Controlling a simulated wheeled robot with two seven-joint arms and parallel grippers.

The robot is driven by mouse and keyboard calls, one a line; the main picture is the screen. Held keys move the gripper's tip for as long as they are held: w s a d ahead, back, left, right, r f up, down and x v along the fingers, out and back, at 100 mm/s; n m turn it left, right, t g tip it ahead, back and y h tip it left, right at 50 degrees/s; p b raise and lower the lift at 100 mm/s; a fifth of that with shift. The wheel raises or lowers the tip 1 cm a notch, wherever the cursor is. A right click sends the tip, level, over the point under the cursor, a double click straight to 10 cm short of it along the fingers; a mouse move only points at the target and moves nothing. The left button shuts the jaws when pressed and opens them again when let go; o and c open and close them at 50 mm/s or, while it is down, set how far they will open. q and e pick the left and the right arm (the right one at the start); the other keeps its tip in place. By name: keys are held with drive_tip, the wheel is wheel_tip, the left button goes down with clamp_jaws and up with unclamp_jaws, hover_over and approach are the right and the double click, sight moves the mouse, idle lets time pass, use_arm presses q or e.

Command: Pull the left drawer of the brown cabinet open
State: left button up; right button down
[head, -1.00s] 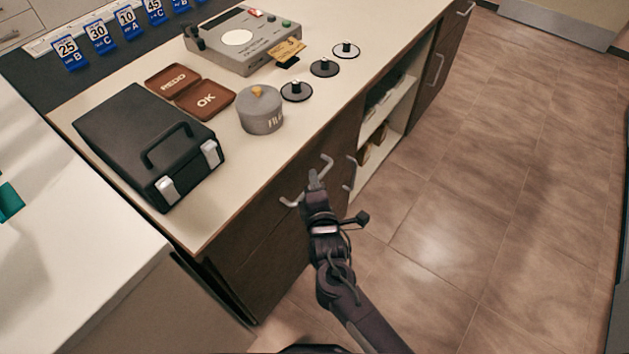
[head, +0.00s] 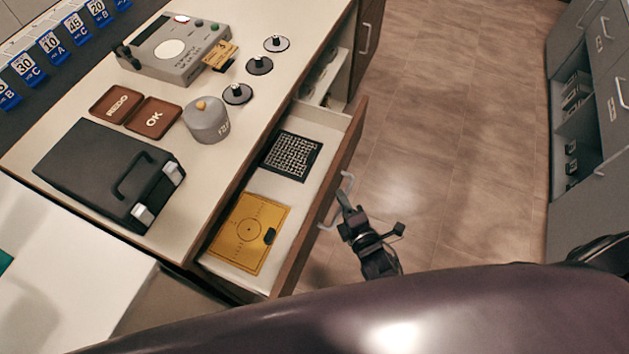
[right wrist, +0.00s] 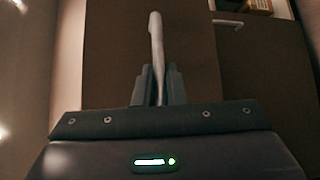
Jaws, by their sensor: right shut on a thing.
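The left drawer (head: 301,251) of the brown cabinet is pulled well out, its inside showing from above. In it lie a gold plate (head: 249,232) with a circle printed on it and a black grid panel (head: 291,156). My right gripper (head: 343,200) is at the front of the drawer, shut on its pale bar handle (head: 328,212). In the right wrist view the handle (right wrist: 155,45) runs down between the fingers (right wrist: 158,88) against the brown drawer front (right wrist: 110,60). My left gripper is not in view.
On the cabinet top (head: 212,168) stand a black case (head: 105,175), a grey round pot (head: 207,121), brown trays (head: 154,118), a grey device (head: 172,50) and several black discs. Open floor (head: 440,170) lies right of the drawer; grey cabinets (head: 592,110) stand beyond it.

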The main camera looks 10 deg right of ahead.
drive_tip(key=s+d+p, duration=0.3)
drive_tip(key=s+d, duration=0.7)
drive_tip(key=d, duration=0.5)
drive_tip(key=shift+s, duration=0.4)
drive_tip(key=c, duration=1.5)
unclamp_jaws()
drive_tip(key=shift+s, duration=0.1)
drive_tip(key=s+d+r, duration=0.1)
drive_tip(key=s, duration=0.6)
drive_tip(key=shift+s+b, duration=0.25)
drive_tip(key=shift+b, duration=0.1)
